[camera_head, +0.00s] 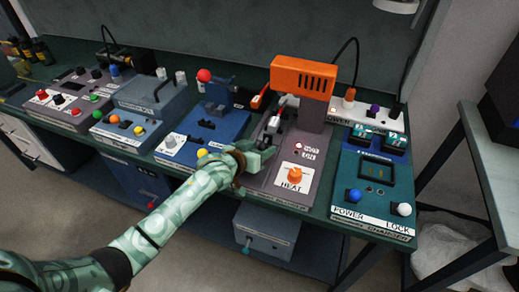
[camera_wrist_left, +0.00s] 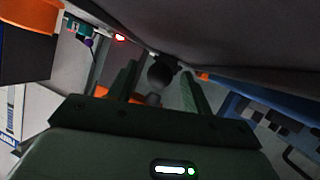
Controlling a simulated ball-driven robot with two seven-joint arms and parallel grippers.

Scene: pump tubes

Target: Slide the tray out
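My left gripper (camera_head: 266,152) is at the front of the mauve-grey heat station (camera_head: 262,183), low over its left part. In the left wrist view its two dark fingers (camera_wrist_left: 160,85) are apart, with a dark round knob (camera_wrist_left: 159,75) between and beyond their tips. A gap shows on both sides of the knob, and I cannot tell whether either finger touches it. A grey and black slide-like part (camera_head: 275,122) lies behind the gripper on the station; I cannot tell for sure that it is the tray. My right gripper is not in view.
An orange heater head (camera_head: 303,77) overhangs the heat station. An orange HEAT knob (camera_head: 295,175) is right of the gripper. A blue station (camera_head: 203,135) stands to the left and a teal POWER/LOCK station (camera_head: 375,185) to the right.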

